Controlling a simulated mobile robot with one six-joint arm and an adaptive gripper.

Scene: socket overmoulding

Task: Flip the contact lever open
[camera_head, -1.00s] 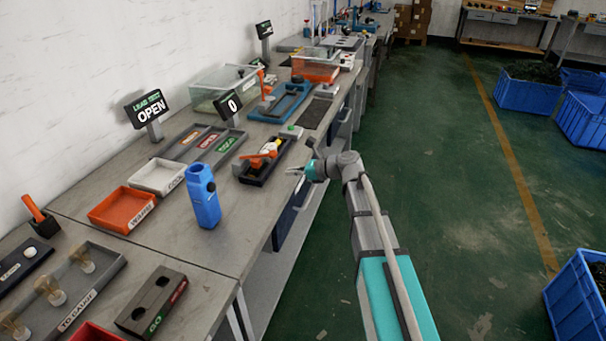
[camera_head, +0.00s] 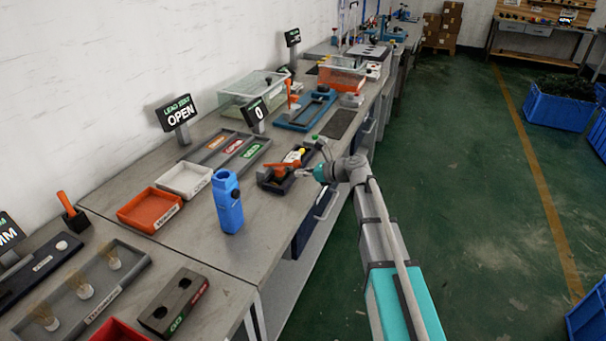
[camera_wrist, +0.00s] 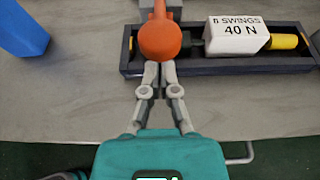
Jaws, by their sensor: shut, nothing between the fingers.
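The contact lever, with a round orange knob (camera_wrist: 160,40), belongs to a dark fixture (camera_wrist: 212,68) on the bench. The fixture also carries a white block marked "SWINGS 40 N" (camera_wrist: 236,34) and a yellow end piece (camera_wrist: 284,41). In the head view the orange lever (camera_head: 280,171) lies over the near end of the fixture. My gripper (camera_wrist: 159,72) is shut and empty. Its fingertips are at the front edge of the orange knob; I cannot tell if they touch. In the head view my gripper (camera_head: 301,174) is beside the fixture, on its right.
A blue upright holder (camera_head: 229,203) stands left of the fixture. Behind are a tray of labelled strips (camera_head: 226,149) and an "OPEN" display (camera_head: 177,112). Orange (camera_head: 150,209) and white (camera_head: 184,180) trays are further left.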

